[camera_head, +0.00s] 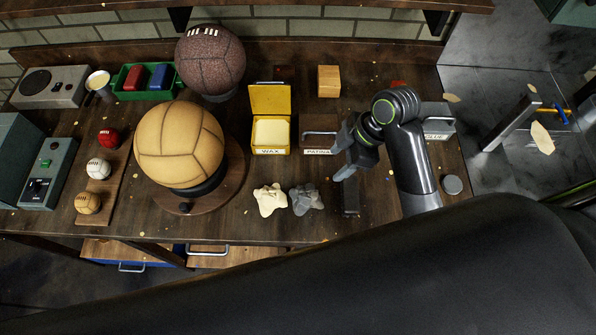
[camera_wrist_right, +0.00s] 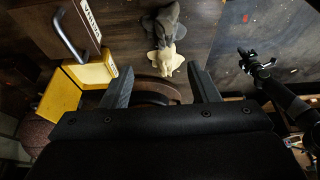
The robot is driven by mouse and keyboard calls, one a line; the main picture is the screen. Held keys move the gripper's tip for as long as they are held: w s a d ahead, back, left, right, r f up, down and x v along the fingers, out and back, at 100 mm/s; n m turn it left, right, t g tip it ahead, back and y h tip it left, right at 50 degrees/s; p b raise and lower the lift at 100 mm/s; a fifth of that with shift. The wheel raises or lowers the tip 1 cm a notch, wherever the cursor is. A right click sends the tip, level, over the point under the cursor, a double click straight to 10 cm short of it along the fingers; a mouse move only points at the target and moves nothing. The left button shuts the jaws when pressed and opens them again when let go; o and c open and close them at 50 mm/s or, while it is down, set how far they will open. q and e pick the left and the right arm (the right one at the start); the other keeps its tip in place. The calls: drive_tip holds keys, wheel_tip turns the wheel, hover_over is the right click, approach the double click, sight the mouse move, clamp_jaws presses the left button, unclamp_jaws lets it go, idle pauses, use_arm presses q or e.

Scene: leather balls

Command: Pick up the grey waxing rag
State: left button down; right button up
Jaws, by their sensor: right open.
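The grey waxing rag (camera_head: 307,197) lies crumpled on the wooden bench near its front edge, just right of a cream rag (camera_head: 270,199). My right gripper (camera_head: 343,154) is open and empty, above the bench, behind and to the right of the grey rag. In the right wrist view the grey rag (camera_wrist_right: 168,20) shows at the top, beyond the cream rag (camera_wrist_right: 166,56), and the open fingers (camera_wrist_right: 161,86) touch neither. A dark gripper (camera_wrist_right: 257,64), apparently my left, shows small at the right of that view; its jaw state is unclear.
The open yellow wax box (camera_head: 270,118) and the patina box (camera_head: 319,132) stand behind the rags. A large tan ball (camera_head: 179,145) sits on a round stand to the left. A dark block (camera_head: 350,197) lies right of the grey rag. Bare bench lies in front of the rags.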

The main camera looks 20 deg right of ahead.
use_arm(q)
drive_tip(key=s+f+b, duration=0.2)
drive_tip(key=s, duration=0.4)
use_arm(e)
approach(309, 191)
drive_tip(key=p+x, duration=0.1)
drive_tip(key=x, duration=0.4)
drive_tip(key=shift+s+f, duration=0.1)
drive_tip(key=shift+f, duration=0.1)
drive_tip(key=shift+a+f, duration=0.1)
drive_tip(key=shift+f, duration=0.2)
drive_tip(key=p+x, duration=0.2)
drive_tip(key=x, duration=0.1)
drive_tip(key=shift+a+f, duration=0.4)
drive_tip(key=shift+f, duration=0.4)
use_arm(q)
drive_tip(key=w+r, duration=0.2)
drive_tip(key=r, duration=0.1)
drive_tip(key=shift+w, duration=0.4)
